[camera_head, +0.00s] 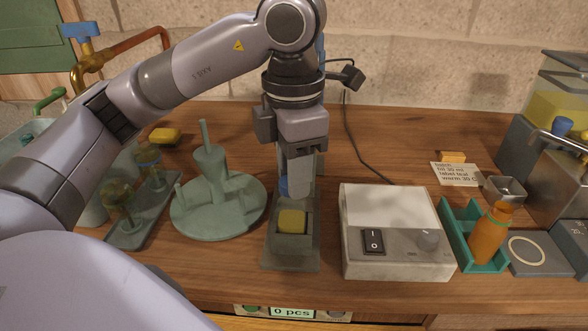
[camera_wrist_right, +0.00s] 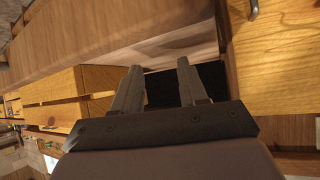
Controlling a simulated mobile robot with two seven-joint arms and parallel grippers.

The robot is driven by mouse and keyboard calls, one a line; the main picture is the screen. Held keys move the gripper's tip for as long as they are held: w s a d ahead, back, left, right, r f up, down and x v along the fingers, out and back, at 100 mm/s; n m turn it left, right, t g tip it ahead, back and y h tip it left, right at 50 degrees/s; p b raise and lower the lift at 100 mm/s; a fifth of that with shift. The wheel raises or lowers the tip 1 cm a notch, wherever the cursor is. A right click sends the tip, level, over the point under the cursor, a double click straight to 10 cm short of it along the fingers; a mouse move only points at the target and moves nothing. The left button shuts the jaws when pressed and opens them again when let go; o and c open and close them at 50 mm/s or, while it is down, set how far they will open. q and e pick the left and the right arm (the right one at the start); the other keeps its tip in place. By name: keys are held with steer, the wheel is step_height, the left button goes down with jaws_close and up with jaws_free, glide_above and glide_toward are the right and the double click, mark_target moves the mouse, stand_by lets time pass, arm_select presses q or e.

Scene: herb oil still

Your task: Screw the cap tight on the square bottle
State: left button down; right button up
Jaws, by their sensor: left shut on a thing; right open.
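My left gripper (camera_head: 299,192) points down over a grey-green stand (camera_head: 290,255) in the middle of the bench. It is shut on a blue cap (camera_head: 284,186), of which only a small part shows beside the fingers. A yellow, square-sided body (camera_head: 292,221), apparently the square bottle, sits in the stand's socket just in front of the fingers. The gripper hides the bottle's neck, so I cannot tell whether the cap touches it. My right gripper (camera_wrist_right: 160,74) is open and empty in the right wrist view, facing wooden fronts below the bench.
A white switch box (camera_head: 388,215) stands just right of the stand. A green round rack (camera_head: 218,205) stands close on the left, with a tray of jars (camera_head: 145,215) beyond. An orange bottle (camera_head: 491,234) leans in a teal holder (camera_head: 460,233) at right.

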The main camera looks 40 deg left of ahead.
arm_select(q)
steer(key=m, duration=0.5)
steer(key=shift+a, duration=0.15)
arm_select(e)
steer(key=shift+f, duration=0.1)
arm_select(q)
steer(key=c, duration=0.7)
jaws_free()
steer(key=shift+c, duration=0.2)
steer(key=shift+c, duration=0.3)
steer(key=n, duration=1.3)
steer(key=shift+p, duration=0.35)
arm_select(e)
steer(key=shift+r, duration=0.45)
arm_select(q)
steer(key=n, duration=0.5)
steer(key=shift+s+n+p, duration=0.1)
steer(key=shift+n+p, duration=0.2)
arm_select(e)
steer(key=shift+r, duration=0.3)
arm_select(q)
steer(key=shift+n, duration=1.1)
arm_select(e)
steer(key=shift+r, duration=0.15)
arm_select(q)
steer(key=n+p, duration=0.1)
steer(key=n, duration=0.3)
arm_select(e)
steer(key=shift+r, duration=0.25)
